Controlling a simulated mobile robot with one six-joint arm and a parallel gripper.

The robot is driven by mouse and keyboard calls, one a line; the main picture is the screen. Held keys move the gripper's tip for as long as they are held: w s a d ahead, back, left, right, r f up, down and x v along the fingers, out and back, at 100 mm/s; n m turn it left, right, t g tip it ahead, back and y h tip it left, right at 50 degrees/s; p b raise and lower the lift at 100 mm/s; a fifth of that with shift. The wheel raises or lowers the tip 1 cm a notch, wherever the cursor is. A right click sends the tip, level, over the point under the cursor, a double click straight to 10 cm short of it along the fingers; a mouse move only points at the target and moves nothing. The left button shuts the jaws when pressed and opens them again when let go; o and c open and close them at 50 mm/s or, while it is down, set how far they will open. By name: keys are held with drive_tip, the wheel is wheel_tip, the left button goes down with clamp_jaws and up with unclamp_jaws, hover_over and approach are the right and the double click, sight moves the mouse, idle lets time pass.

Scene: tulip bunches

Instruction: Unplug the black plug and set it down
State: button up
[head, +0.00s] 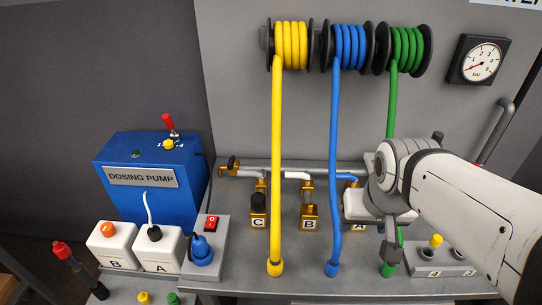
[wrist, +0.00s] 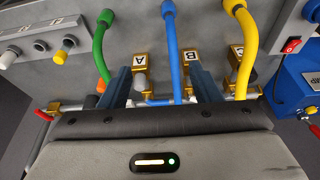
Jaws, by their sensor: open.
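Three brass fittings labelled C, B and A stand in a row along the back pipe in the head view. Fitting A (wrist: 141,82) and the blue hose show between and beyond the fingers. In the head view my wrist hides part of fitting A, and the fingertips are not clear.
Yellow (head: 276,170), blue (head: 335,150) and green (head: 391,115) hoses hang from reels in front of the fittings. A blue dosing pump (head: 150,195), white canisters and a blue plug (head: 201,250) in a switch box (head: 220,240) stand left. Open bench lies between hoses.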

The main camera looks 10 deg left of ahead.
drive_tip(key=shift+o, duration=0.3)
drive_tip(key=w+a+f+n+b, duration=0.1)
drive_tip(key=w+a+f, duration=0.2)
drive_tip(key=w+a, duration=0.6)
drive_tip(key=shift+w+a+f+n+y, duration=0.15)
drive_tip(key=shift+w+a+n+y, duration=0.15)
drive_tip(key=shift+w+a+n, duration=0.1)
drive_tip(key=n+b, duration=0.1)
drive_tip(key=n, duration=0.1)
hover_over(258, 198)
drive_tip(key=s, duration=0.3)
wheel_tip(258, 198, down, 6)
drive_tip(key=shift+t+y, duration=0.4)
drive_tip(key=shift+t, duration=0.1)
drive_tip(key=shift+w+d+x, duration=0.1)
drive_tip(key=shift+d+x, duration=0.05)
drive_tip(key=shift+x, duration=1)
drive_tip(key=shift+w+d+x, duration=0.1)
drive_tip(key=shift+x, duration=1.05)
drive_tip(key=shift+w+d+x, duration=0.1)
drive_tip(key=shift+d+x, duration=0.05)
drive_tip(key=shift+x, duration=1)
drive_tip(key=shift+c, duration=0.2)
drive_tip(key=shift+p, duration=0.3)
drive_tip(key=c, duration=1.1)
